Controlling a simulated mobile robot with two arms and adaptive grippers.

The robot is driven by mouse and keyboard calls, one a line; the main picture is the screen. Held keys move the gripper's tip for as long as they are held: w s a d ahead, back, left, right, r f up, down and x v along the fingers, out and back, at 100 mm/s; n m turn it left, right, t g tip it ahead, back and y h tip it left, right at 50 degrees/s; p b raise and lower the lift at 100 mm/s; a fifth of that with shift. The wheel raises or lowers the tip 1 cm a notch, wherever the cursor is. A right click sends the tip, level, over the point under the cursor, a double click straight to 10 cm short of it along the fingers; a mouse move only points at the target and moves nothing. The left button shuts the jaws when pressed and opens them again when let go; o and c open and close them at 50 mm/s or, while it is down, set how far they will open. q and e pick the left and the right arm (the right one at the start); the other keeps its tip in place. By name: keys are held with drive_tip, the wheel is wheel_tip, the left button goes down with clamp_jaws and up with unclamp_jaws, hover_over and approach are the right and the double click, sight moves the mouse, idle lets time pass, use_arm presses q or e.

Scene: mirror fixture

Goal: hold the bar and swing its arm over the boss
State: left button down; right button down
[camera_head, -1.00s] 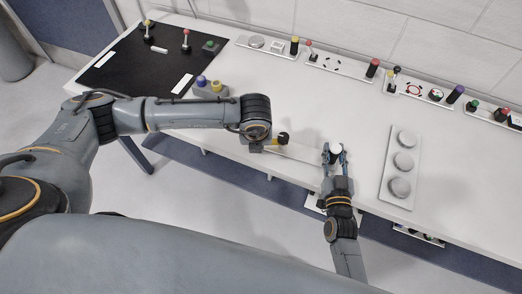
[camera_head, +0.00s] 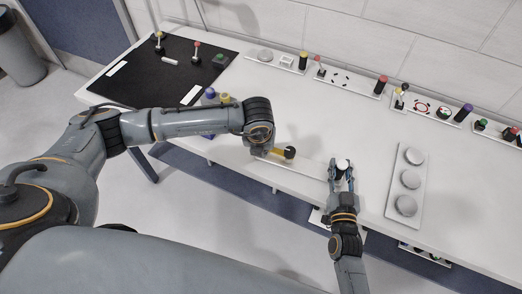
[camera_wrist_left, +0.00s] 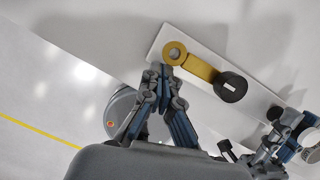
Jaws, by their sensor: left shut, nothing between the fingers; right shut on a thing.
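The bar (camera_head: 305,169) is a long pale strip by the table's front edge, also in the left wrist view (camera_wrist_left: 207,54). Its yellow arm (camera_wrist_left: 201,68) has a ring at one end and a black round piece (camera_wrist_left: 230,87) at the other; whether that piece is the boss I cannot tell. My left gripper (camera_wrist_left: 160,70) is shut and empty beside the bar, near the ring; in the head view its fingers are mostly hidden. My right gripper (camera_head: 342,168) is shut around a white knob (camera_head: 343,164) at the bar's right end.
Fixture panels (camera_head: 349,80) line the back. The middle of the table is clear.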

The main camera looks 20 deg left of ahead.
use_arm(q)
drive_tip(key=s, duration=0.2)
drive_tip(key=s+r, duration=0.1)
drive_tip(key=s, duration=0.1)
drive_tip(key=shift+s, duration=0.15)
drive_tip(key=v, duration=0.9)
drive_tip(key=shift+a, duration=0.25)
use_arm(e)
drive_tip(key=c, duration=1)
unclamp_jaws()
drive_tip(key=shift+s, duration=0.1)
